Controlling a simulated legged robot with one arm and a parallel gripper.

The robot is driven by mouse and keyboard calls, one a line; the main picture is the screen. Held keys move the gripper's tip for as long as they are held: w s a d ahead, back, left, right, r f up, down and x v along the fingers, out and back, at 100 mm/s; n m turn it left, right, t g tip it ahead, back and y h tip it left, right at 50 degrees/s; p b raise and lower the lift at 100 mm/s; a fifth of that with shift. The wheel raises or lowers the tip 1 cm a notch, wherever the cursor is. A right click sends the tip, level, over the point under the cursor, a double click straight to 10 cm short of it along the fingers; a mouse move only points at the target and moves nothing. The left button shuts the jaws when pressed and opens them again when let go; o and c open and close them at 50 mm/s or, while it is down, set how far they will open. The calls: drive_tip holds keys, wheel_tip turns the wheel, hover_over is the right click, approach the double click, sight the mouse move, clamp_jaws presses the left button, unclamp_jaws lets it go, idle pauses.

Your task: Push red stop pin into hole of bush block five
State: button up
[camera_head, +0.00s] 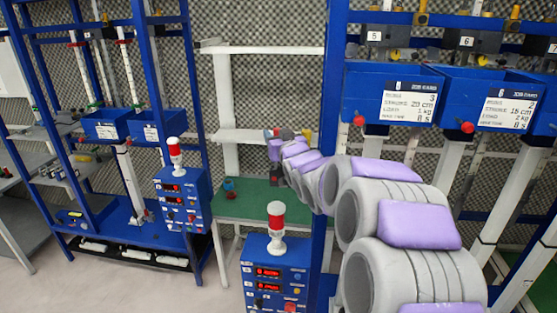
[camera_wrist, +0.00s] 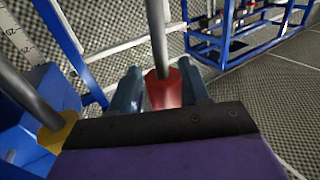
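In the wrist view, a red piece (camera_wrist: 163,92) with a grey rod rising from its top sits between the two fingers of my gripper (camera_wrist: 161,80). It fills most of the gap; I cannot tell whether the fingers press on it, or whether it is the stop pin. In the head view, block five (camera_head: 388,40) is a dark block with a white "5" label, high on the near blue rack. My arm reaches away to the left of it, and the gripper end (camera_head: 277,140) shows small, with red and yellow bits nearby. The hole is not discernible.
Block six (camera_head: 472,42) is right of block five. Blue bins with job cards (camera_head: 408,102) hang below, with red knobs (camera_head: 359,121). A red-topped control box (camera_head: 272,275) stands in front. In the wrist view, a yellow collar (camera_wrist: 57,133) and blue bin (camera_wrist: 52,88) are close left.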

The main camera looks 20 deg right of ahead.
drive_tip(key=shift+c, duration=0.8)
drive_tip(key=shift+a+r, duration=0.15)
drive_tip(key=shift+a, duration=0.95)
drive_tip(key=c, duration=0.5)
clamp_jaws()
drive_tip(key=shift+d, duration=0.6)
drive_tip(key=shift+a, duration=0.1)
